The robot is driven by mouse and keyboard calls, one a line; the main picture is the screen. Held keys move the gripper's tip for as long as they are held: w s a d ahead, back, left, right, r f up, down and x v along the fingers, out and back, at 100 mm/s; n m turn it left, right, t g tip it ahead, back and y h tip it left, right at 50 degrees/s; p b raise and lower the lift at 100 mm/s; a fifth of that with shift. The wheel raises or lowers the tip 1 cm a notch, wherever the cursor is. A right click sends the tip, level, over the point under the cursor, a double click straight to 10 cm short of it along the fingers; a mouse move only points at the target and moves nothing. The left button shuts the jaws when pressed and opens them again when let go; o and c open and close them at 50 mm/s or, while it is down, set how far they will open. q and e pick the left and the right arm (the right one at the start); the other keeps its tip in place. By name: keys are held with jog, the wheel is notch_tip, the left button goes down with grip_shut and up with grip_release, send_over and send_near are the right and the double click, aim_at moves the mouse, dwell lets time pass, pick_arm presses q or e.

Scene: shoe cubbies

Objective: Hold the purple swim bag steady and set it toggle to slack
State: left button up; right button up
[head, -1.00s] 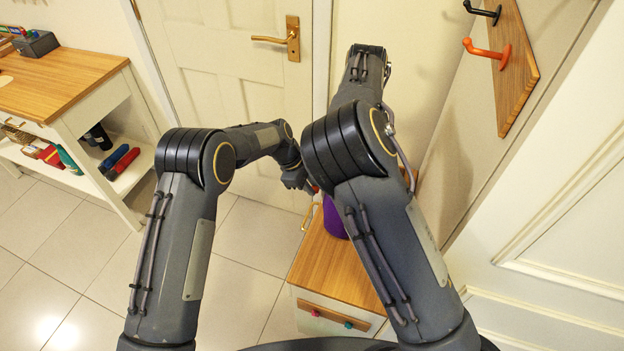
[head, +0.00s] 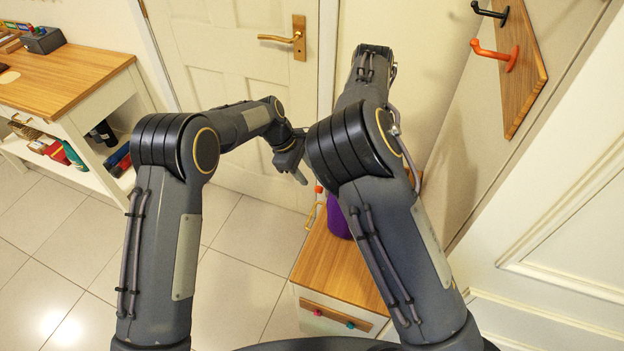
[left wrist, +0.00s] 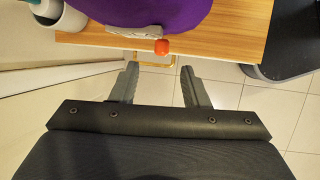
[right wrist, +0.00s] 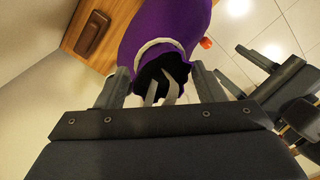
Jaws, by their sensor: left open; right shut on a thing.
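The purple swim bag (head: 338,218) stands on the wooden top of a low bench, partly hidden by my right arm in the head view. Its orange toggle (head: 319,189) shows on its left side. In the left wrist view the toggle (left wrist: 161,47) sits by a grey piece (left wrist: 130,32) on the purple bag (left wrist: 170,12). My left gripper (left wrist: 158,74) is open and empty, apart from the toggle, which lies ahead of its fingers. My right gripper (right wrist: 160,72) is shut on the bag at its dark, pale-rimmed mouth (right wrist: 160,62). Its fingers are hidden in the head view.
The bench (head: 335,262) has a brass loop (head: 309,214) at its left edge. A grey pot (left wrist: 58,16) shows near the bag in the left wrist view. A door stands behind, hooks (head: 495,54) hang at right, and a shelf unit (head: 75,80) stands left. Floor between is clear.

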jog(key=shift+c, duration=0.2)
pick_arm(q)
jog(key=v, duration=0.5)
jog(key=shift+a+r, duration=0.1)
jog(key=shift+r, duration=0.05)
pick_arm(e)
jog(key=o, duration=1.4)
jog(key=shift+r, duration=0.1)
